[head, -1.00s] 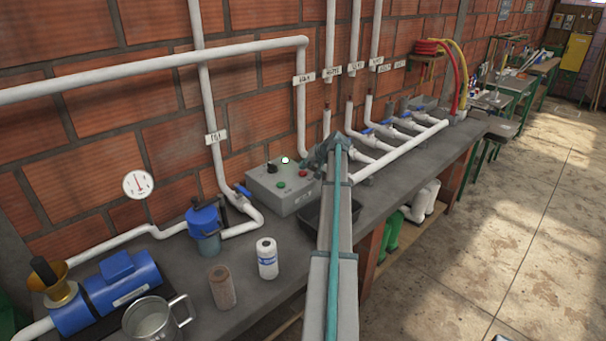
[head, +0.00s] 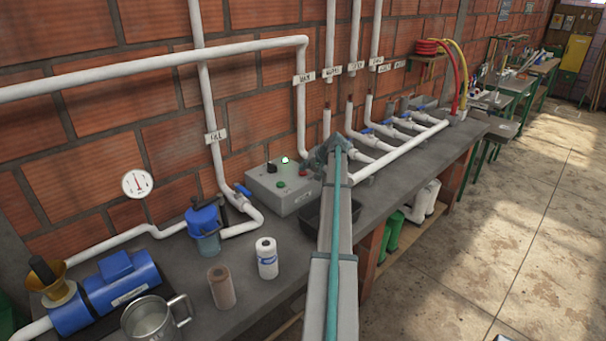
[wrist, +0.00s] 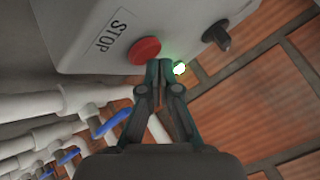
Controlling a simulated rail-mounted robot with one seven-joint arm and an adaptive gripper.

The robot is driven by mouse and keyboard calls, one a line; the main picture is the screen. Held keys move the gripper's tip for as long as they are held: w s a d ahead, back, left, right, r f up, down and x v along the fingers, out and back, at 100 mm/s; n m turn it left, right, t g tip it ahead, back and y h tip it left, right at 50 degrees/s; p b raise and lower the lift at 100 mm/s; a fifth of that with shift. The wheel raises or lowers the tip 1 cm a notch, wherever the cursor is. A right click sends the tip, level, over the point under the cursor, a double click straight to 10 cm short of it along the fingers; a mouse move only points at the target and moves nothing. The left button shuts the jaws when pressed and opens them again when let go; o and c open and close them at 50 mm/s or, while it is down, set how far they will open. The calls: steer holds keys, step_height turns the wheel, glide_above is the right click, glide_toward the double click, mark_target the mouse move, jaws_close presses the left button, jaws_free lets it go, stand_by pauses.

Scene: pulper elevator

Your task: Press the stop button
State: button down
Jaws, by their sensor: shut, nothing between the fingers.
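The grey control box (head: 285,196) stands on the bench against the brick wall. It also fills the top of the wrist view (wrist: 80,15). The red stop button (wrist: 144,51) sits on its face beside a STOP label (wrist: 105,37). My gripper (wrist: 160,63) is shut and empty, its fingertips at the button's edge on the lamp side. I cannot tell whether they touch it. In the head view my gripper (head: 318,153) is at the box's right end, where it and the arm crowd the button.
A lit green lamp (wrist: 180,68) and a black knob (wrist: 218,35) are close to the fingertips. A green button (head: 281,184) is on the box front. A black tray (head: 313,217) lies before the box. Valved white pipes (head: 400,150) run to the right.

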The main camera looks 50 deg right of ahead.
mark_target(304, 173)
steer(key=shift+f+b, duration=0.3)
steer(key=shift+f, duration=0.25)
stand_by(0.7)
steer(key=shift+r, duration=0.95)
steer(key=shift+r+p, duration=1)
steer(key=shift+r, duration=1.5)
